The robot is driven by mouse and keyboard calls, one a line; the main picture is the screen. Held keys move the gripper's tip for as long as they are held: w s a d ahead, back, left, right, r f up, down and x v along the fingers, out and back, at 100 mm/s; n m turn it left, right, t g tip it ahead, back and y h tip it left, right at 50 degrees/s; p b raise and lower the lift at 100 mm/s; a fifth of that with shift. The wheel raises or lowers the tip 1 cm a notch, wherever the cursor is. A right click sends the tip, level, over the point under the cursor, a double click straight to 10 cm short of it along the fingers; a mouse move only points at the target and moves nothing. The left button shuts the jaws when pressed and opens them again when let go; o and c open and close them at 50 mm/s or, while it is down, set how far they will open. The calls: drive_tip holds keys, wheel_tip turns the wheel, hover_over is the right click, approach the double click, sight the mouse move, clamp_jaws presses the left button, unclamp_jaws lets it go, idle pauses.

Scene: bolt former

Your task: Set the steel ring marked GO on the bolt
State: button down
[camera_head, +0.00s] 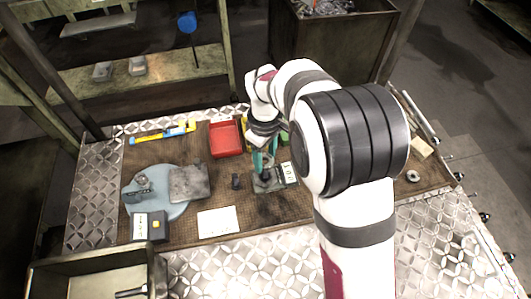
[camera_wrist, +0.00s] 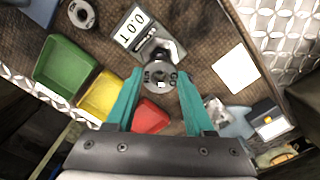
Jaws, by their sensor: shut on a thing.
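The steel ring marked GO (camera_wrist: 160,77) sits between the teal fingertips of my gripper (camera_wrist: 160,82) in the wrist view. My gripper is shut on it, with the marked face towards the camera. Behind the ring is a dark fixture (camera_wrist: 155,46) with a white readout plate (camera_wrist: 131,28). In the head view my gripper (camera_head: 263,160) points down over the fixture (camera_head: 268,184). The ring is too small to make out there. The bolt is not clearly seen, and I cannot tell whether the ring is around it or above it.
Another ring (camera_head: 413,176) lies on the right of the bench. A red bin (camera_head: 226,139) stands behind the fixture; green (camera_wrist: 66,65) and yellow (camera_wrist: 101,95) bins show in the wrist view. A white sheet (camera_head: 217,221) and blue round base (camera_head: 174,207) are left.

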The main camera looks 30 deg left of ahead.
drive_tip(key=shift+f, duration=0.45)
idle(1.0)
drive_tip(key=shift+c, duration=1)
unclamp_jaws()
wheel_tip(320, 180, up, 6)
drive_tip(key=d+r+m, duration=0.6)
drive_tip(key=d+m, duration=0.1)
drive_tip(key=d, duration=0.5)
drive_tip(key=s+d+m+y, duration=0.1)
drive_tip(key=s+d+m, duration=1.4)
drive_tip(key=s+d, duration=0.1)
drive_tip(key=shift+s+d+r+y, duration=0.2)
drive_tip(key=shift+s+r+y, duration=0.25)
drive_tip(key=shift+s, duration=0.35)
